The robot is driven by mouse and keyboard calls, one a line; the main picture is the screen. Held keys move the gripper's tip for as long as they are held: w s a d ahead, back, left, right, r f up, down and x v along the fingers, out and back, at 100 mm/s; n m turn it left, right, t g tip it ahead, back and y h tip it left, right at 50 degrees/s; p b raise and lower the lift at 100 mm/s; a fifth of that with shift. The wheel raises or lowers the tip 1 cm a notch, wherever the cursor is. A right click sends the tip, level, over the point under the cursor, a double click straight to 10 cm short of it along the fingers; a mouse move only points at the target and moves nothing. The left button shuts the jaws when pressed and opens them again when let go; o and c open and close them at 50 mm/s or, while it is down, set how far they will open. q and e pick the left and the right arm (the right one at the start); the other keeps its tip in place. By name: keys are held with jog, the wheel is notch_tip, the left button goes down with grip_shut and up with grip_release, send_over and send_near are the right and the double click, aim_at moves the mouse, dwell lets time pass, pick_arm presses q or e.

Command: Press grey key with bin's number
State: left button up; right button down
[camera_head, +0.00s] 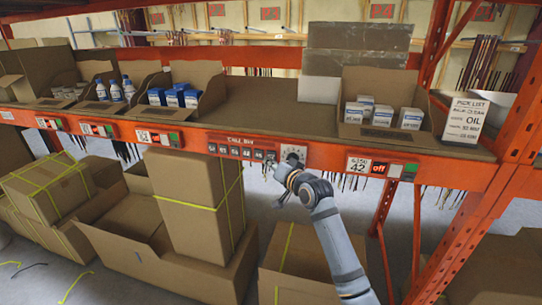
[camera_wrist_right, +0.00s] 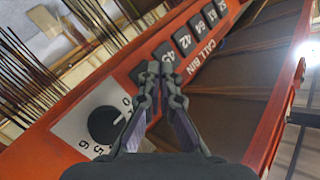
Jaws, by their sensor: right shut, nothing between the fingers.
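A call-bin panel (camera_head: 240,148) runs along the red shelf beam, with a row of dark grey keys. My right gripper (camera_head: 283,168) is shut and empty, in front of the panel's right end. My left gripper is not in view.
A black dial (camera_wrist_right: 105,124) on a white plate sits beside the keys. A tag reading 42 and "off" (camera_head: 377,168) is on the beam below the right bin (camera_head: 380,132). A pick list card (camera_head: 464,120) stands at right. Cardboard boxes (camera_head: 192,200) fill the space below.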

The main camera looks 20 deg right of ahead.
jog(key=shift+s+a, duration=0.1)
jog(key=shift+s, duration=0.05)
jog(key=s+a+p, duration=0.1)
jog(key=s, duration=0.1)
jog(key=s+a+p, duration=0.1)
jog(key=s, duration=0.1)
jog(key=shift+a, duration=0.4)
dwell(0.6)
